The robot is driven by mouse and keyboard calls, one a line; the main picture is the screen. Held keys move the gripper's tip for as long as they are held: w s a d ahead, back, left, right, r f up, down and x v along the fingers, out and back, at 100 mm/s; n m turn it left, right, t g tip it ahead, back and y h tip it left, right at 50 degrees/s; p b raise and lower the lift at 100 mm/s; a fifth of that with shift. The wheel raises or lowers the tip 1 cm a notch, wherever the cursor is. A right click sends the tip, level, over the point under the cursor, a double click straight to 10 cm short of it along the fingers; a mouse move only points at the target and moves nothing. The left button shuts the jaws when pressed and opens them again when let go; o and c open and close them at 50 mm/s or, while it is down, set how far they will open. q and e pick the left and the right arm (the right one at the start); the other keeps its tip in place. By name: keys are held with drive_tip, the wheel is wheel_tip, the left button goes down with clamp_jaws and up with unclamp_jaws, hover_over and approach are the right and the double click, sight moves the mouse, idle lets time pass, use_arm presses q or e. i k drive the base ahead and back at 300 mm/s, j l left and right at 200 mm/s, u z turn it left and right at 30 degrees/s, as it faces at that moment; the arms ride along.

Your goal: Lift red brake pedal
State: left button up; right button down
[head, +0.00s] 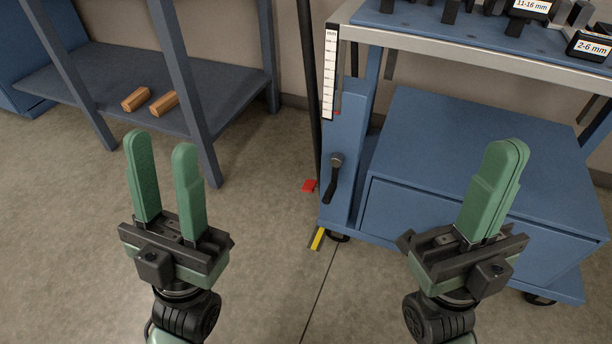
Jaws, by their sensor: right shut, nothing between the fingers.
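The red brake pedal (309,186) is a small red plate low beside the left leg of a blue workbench, near the floor. My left gripper (163,155) is open and empty, to the left of the pedal and nearer to me. My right gripper (507,150) is shut with its green fingers together and nothing between them. It is well to the right of the pedal, in front of the blue cabinet. Neither gripper touches the pedal.
The workbench (480,58) has a black crank handle (333,180) and a scale (329,75) on its left leg. A yellow-black piece (317,238) lies low by its foot. A blue cabinet (470,150) fills its underside. A shelf (85,85) with two wooden blocks stands left. Floor between is clear.

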sight(309, 186)
drive_tip(key=i+j+z, duration=0.1)
drive_tip(key=j, duration=0.25)
drive_tip(key=i+j, duration=0.3)
drive_tip(key=i+j+z, duration=0.15)
drive_tip(key=j, duration=0.3)
drive_tip(key=i+j+z, duration=0.1)
drive_tip(key=i+j, duration=0.15)
drive_tip(key=j, duration=0.15)
drive_tip(key=z, duration=0.85)
